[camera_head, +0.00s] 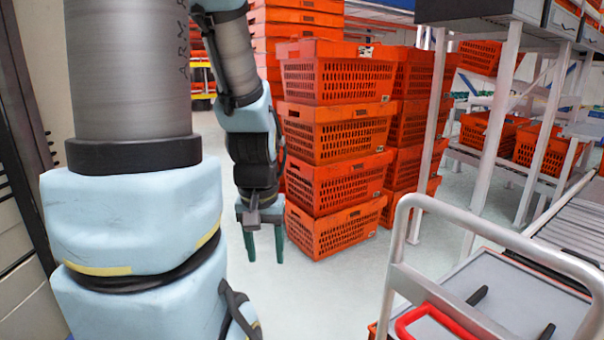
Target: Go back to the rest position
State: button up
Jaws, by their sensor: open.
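My gripper (264,246) hangs pointing down near the middle of the view, at the end of my arm. Its two dark green fingers are apart, with only floor showing between them. It holds nothing. A tall stack of orange totes (336,137) stands just right of the gripper and appears to be behind it. My large blue and grey arm links fill the left side and hide what is behind them.
A cart with a white rail (397,262) and a red handle (440,318) stands at the lower right. White shelving (493,133) with orange totes (488,130) is at the right, beside a roller conveyor (578,222). Bare floor (300,300) lies below the gripper.

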notch_tip(320, 180, up, 16)
jog(key=p, duration=1.5)
jog(key=shift+w+d, duration=0.15)
jog(key=shift+w, duration=0.1)
